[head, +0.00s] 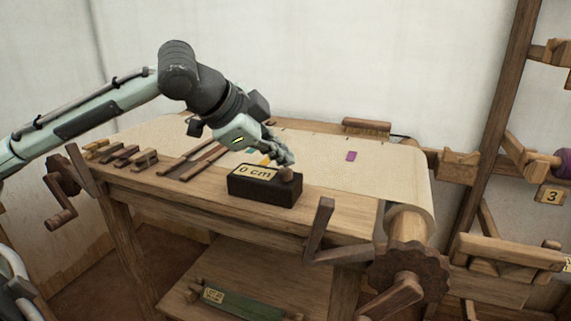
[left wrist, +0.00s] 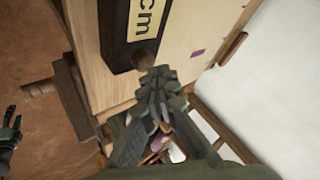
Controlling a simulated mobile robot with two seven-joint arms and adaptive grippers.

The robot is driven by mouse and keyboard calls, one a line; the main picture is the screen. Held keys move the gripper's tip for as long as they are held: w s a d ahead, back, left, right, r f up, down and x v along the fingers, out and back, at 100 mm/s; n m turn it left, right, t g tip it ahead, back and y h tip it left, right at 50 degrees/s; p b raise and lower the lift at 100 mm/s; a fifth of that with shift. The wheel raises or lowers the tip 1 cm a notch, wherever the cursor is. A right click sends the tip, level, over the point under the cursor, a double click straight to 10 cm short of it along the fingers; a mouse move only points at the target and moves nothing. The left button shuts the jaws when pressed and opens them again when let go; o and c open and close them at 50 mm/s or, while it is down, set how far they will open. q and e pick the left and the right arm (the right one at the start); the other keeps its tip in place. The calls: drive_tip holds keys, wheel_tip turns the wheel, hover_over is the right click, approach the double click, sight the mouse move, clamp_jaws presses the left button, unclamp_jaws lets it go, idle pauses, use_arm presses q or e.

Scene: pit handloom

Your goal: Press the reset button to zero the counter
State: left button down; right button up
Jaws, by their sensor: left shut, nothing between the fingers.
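The counter (head: 262,190) is a dark box on the wooden loom top, and its yellow label (head: 256,172) reads "0 cm". The reset button (head: 285,174) is a round brown knob at the box's right end. It also shows in the left wrist view (left wrist: 144,58), at the end of the counter (left wrist: 118,50). My left gripper (head: 284,159) is shut and empty, its fingertips just above and behind the button. In the left wrist view its tips (left wrist: 158,76) appear close beside the knob; I cannot tell whether they touch. A dark part at the left edge (left wrist: 10,132) looks like my right gripper.
Cloth (head: 390,165) with a purple patch (head: 351,156) covers the loom top behind the counter. Wooden tools (head: 125,155) lie to the left. A crank handle (head: 322,228) rises at the front right, near a toothed wheel (head: 410,270). A brush (head: 367,126) lies at the back.

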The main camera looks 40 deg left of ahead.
sight(282, 172)
use_arm(q)
drive_tip(key=shift+r, duration=0.4)
wheel_tip(282, 172, up, 5)
drive_tip(key=p, duration=0.5)
drive_tip(key=shift+r, duration=0.1)
idle(0.7)
